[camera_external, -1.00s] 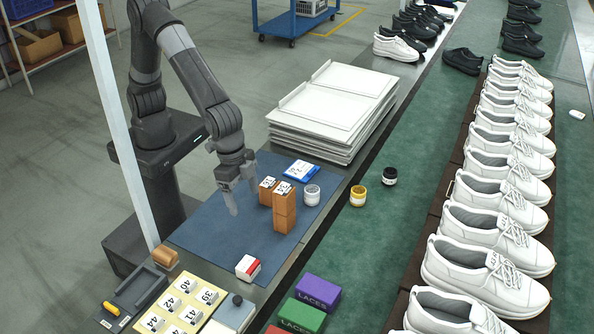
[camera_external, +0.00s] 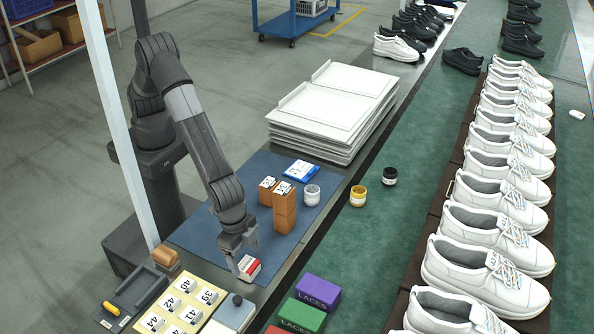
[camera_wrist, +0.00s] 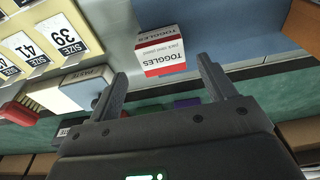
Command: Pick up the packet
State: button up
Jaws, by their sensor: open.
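A small red and white packet (camera_external: 250,267), marked TOGGLES, stands on the blue mat (camera_external: 200,240) near its front corner. In the wrist view the packet (camera_wrist: 166,44) lies ahead of and between the lines of the fingers. My gripper (camera_external: 243,262) is low at the packet, open and empty, and partly hides it in the external view. In the wrist view both fingertips of my gripper (camera_wrist: 162,76) are spread wider than the packet, and it does not look gripped. Whether the fingers flank it in depth is hard to tell.
Brown blocks with number labels (camera_external: 284,210), a white jar (camera_external: 312,195) and a blue flat pack (camera_external: 302,170) stand farther back on the mat. Lace boxes (camera_external: 318,292) stand on the green belt.

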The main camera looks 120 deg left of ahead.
aim_at(247, 264)
jog(key=f, duration=0.4)
jog(key=shift+w+a+f, duration=0.15)
jog(key=shift+a+f, duration=0.05)
jog(key=shift+f, duration=0.1)
jog(key=shift+c, duration=0.5)
jog(key=c, duration=1)
jog(key=shift+r, duration=0.1)
